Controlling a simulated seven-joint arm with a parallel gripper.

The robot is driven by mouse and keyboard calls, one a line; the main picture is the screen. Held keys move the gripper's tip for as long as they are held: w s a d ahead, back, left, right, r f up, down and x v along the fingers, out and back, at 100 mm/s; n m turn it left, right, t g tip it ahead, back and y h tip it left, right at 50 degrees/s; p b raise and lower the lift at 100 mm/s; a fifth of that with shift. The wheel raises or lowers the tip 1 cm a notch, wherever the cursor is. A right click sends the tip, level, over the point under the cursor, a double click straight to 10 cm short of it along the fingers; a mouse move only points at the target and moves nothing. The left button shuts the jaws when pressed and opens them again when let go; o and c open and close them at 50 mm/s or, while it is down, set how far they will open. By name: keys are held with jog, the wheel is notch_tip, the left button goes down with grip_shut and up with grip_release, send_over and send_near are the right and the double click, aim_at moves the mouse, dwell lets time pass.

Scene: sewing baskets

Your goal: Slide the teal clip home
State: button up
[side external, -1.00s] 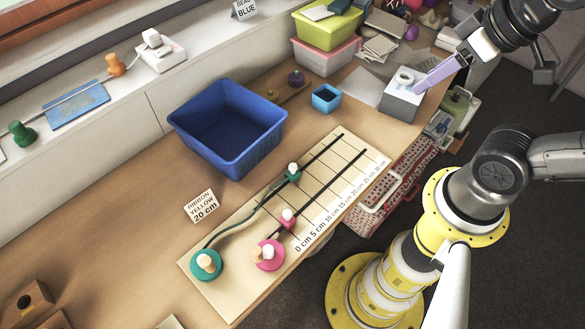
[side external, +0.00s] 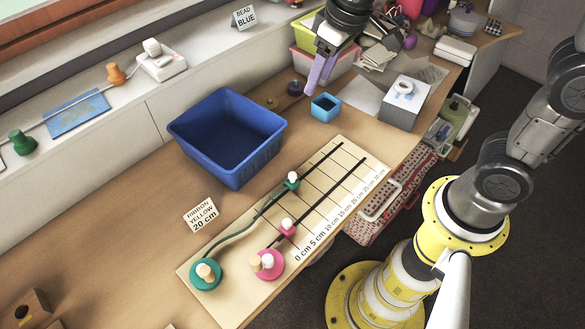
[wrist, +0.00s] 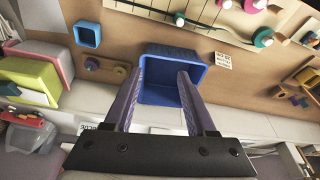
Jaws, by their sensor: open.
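A pink clip (side external: 287,232) sits on the lower slot, close to the pink spool (side external: 267,273). My gripper (side external: 310,92) is open and empty, with purple fingers, up in the air and well apart from the teal clip. Its fingers also show in the wrist view (wrist: 162,76).
A large blue bin (side external: 228,138) stands left of the board. A small blue cup (side external: 325,108) is beyond the board. A grey box (side external: 404,103) stands at the right edge. A card (side external: 201,211) reads "RIBBON YELLOW 20 cm". Green and pink boxes are at the back.

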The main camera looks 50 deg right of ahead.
jog(key=w+a+f+g, duration=0.1)
jog(key=w+a+f, duration=0.15)
jog(key=f, duration=0.35)
jog(key=n+g, duration=0.2)
send_near(292, 175)
jog(key=shift+h, duration=0.3)
notch_tip(292, 175, down, 8)
jog(key=shift+a+f, duration=0.1)
jog(key=shift+a, duration=0.05)
grip_shut()
dwell(0.9)
